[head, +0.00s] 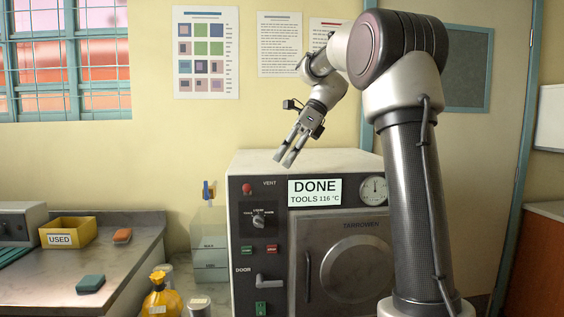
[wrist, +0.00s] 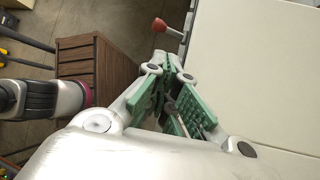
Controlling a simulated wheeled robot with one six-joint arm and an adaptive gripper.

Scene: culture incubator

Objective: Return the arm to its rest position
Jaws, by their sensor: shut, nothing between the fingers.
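My arm (head: 408,190) rises on the right in the head view, bends at the top and reaches left. My gripper (head: 284,161) hangs from it, pointing down and left, in front of the wall and above the top of the steel machine (head: 260,160). In the wrist view my gripper (wrist: 172,66) shows green-padded fingers, shut with nothing between them. The machine's round door (head: 350,265) looks closed. Its display (head: 315,192) reads DONE, TOOLS 116 °C.
The wrist view shows a brown slatted box (wrist: 85,65).

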